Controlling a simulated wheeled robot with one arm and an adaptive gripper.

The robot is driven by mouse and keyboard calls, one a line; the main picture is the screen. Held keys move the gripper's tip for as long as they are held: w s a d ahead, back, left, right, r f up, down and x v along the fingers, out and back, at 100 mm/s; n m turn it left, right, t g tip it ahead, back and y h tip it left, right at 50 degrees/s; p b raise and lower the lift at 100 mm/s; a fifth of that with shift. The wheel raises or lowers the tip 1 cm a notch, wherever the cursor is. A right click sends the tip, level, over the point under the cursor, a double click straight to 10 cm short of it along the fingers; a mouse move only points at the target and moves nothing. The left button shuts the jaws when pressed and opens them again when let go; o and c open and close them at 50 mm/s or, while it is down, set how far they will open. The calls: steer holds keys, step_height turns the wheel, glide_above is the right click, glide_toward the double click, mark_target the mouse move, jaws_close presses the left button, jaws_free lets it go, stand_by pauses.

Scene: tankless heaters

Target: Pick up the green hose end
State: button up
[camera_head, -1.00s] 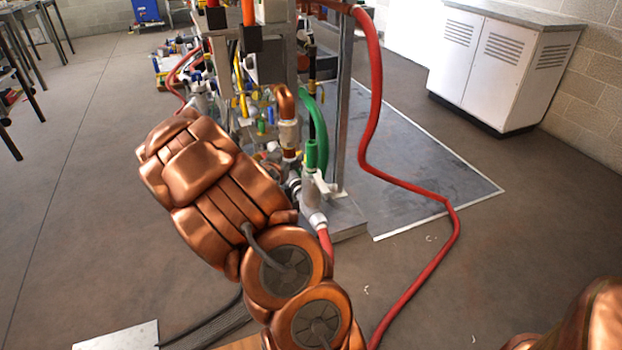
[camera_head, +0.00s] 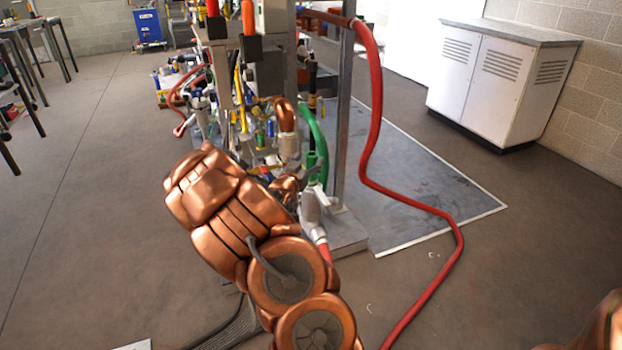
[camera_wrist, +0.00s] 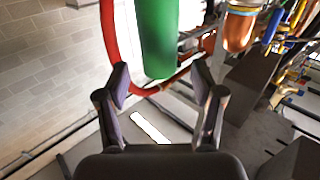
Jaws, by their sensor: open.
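The green hose end (camera_wrist: 157,38) hangs in the wrist view as a thick green cylinder, just ahead of my gripper (camera_wrist: 161,80). My gripper's two dark fingers are open and spread apart, with the lower tip of the green piece lined up between them but a little beyond the fingertips. Nothing is held. In the head view the green hose (camera_head: 321,150) curves down beside the frame post. Its end is partly hidden there by my arm and gripper, so contact cannot be told from that view.
A red hose (camera_head: 372,110) runs down the right of the rig and along the floor. A copper elbow pipe (camera_head: 285,115) and a metal post (camera_head: 342,110) stand close to the green hose. A white cabinet (camera_head: 490,80) is at the right wall. Floor on the left is open.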

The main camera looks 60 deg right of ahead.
steer(key=shift+w+d+b, duration=0.15)
steer(key=shift+w+d, duration=0.05)
steer(key=shift+d, duration=0.6)
steer(key=shift+w+d+b, duration=0.15)
steer(key=shift+w+d, duration=0.05)
steer(key=shift+d, duration=0.6)
jaws_close()
